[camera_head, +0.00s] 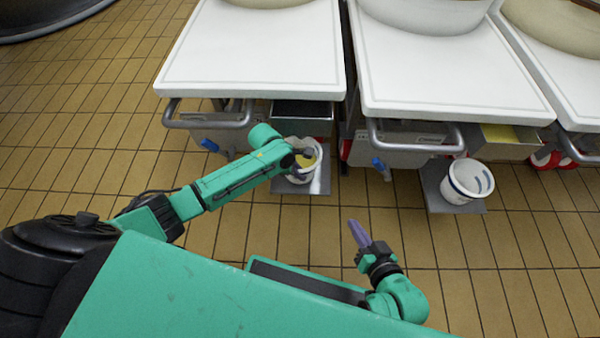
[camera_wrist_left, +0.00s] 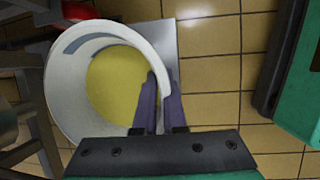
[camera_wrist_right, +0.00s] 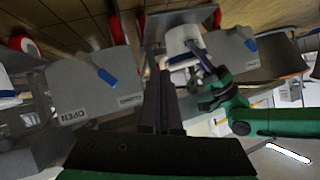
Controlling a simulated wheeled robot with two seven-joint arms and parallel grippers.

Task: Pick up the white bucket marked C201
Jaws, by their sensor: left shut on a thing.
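A white bucket (camera_head: 302,177) with a yellow inside is at the metal shelf below the left cart. My left gripper (camera_head: 303,157) reaches it from the left. In the left wrist view, the gripper (camera_wrist_left: 160,92) is shut on the right rim of the bucket (camera_wrist_left: 62,95), one finger inside and one outside. The bucket also shows in the right wrist view (camera_wrist_right: 181,42). I cannot read its marking, or tell whether it touches the shelf. My right gripper (camera_head: 359,233) is shut and empty over the floor; its fingers fill the middle of the right wrist view (camera_wrist_right: 161,100).
A second white bucket (camera_head: 469,182) stands on a metal shelf (camera_head: 433,190) below the right cart. White-topped carts (camera_head: 255,50) with metal handles (camera_head: 415,148) line the back. The tiled floor (camera_head: 470,250) in front is clear.

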